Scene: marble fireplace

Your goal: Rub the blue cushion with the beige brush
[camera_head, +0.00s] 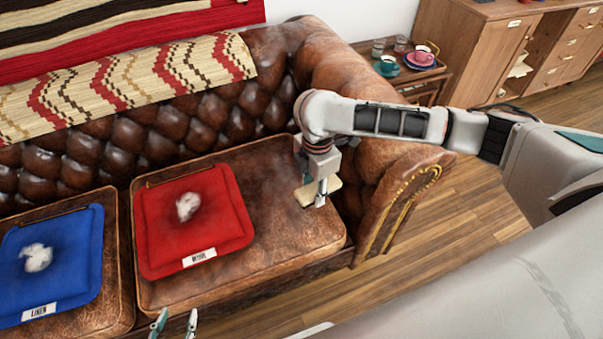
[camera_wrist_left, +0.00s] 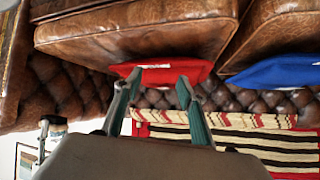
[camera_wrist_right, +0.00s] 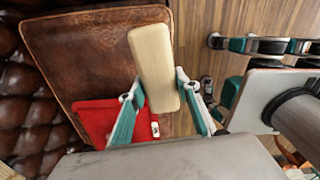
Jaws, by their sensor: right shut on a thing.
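The blue cushion (camera_head: 75,245) lies on the left seat of the leather sofa, with a white tuft of fluff (camera_head: 37,257) on it and a label reading LINEN. It also shows at the right of the left wrist view (camera_wrist_left: 285,73). My right gripper (camera_head: 321,192) is shut on the beige brush (camera_wrist_right: 152,55), a pale block held over the right sofa seat, right of the red cushion. I cannot tell whether the brush touches the leather. My left gripper (camera_head: 176,322) is open and empty at the sofa's front edge, below the red cushion.
A red cushion (camera_head: 160,225) with white fluff (camera_head: 187,206) lies between the brush and the blue cushion. The sofa's right armrest (camera_head: 400,190) stands close to my right arm. A side table with cups (camera_head: 388,65) and a wooden cabinet (camera_head: 490,50) stand behind. Floor is clear at right.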

